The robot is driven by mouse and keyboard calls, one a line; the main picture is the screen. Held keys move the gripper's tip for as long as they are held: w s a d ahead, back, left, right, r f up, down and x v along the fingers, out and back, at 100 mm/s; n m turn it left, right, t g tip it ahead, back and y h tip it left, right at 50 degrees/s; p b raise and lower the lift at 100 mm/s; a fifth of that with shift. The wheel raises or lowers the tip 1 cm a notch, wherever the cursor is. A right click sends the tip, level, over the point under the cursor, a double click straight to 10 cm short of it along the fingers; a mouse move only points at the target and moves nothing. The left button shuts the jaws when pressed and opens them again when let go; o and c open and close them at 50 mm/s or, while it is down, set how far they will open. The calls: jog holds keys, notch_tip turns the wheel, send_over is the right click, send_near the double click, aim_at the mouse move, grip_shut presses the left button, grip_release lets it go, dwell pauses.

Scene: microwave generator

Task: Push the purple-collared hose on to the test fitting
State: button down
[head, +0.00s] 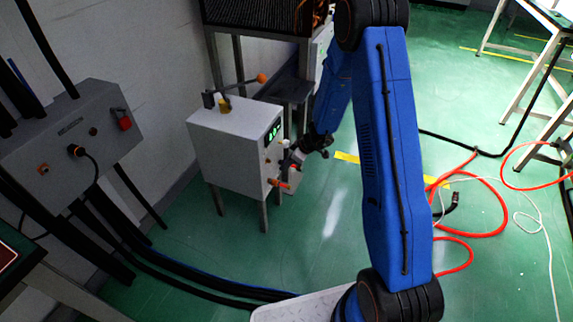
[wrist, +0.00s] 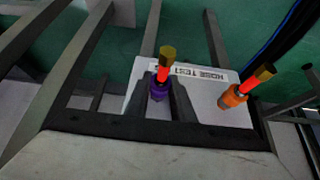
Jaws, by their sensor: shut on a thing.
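My gripper (wrist: 160,88) is shut on the purple-collared hose. The purple collar (wrist: 158,92) shows between the two dark fingers in the wrist view, with a red section and an olive-brass end beyond it. Behind it is a pale plate (wrist: 205,84) lettered "HOSE TEST". An orange-collared piece (wrist: 232,97), also with a red section and brass end, stands to the right. I cannot tell whether the purple collar is joined to a fitting. In the head view my gripper (head: 300,154) is at the right side of the white box (head: 225,153); the purple collar cannot be made out there.
An orange-red piece (head: 279,183) sticks out low from the box. A lever with an orange knob (head: 261,78) is on the box's top. A grey control box (head: 75,135) hangs at left. Red hoses (head: 480,220) and cables lie on the green floor at right.

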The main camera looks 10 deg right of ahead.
jog(key=shift+s+d, duration=0.2)
jog(key=shift+d, duration=0.15)
dwell(0.3)
jog(key=shift+s+d, duration=0.6)
jog(key=shift+d, duration=0.2)
jog(key=shift+s+d, duration=0.55)
jog(key=shift+d, duration=0.2)
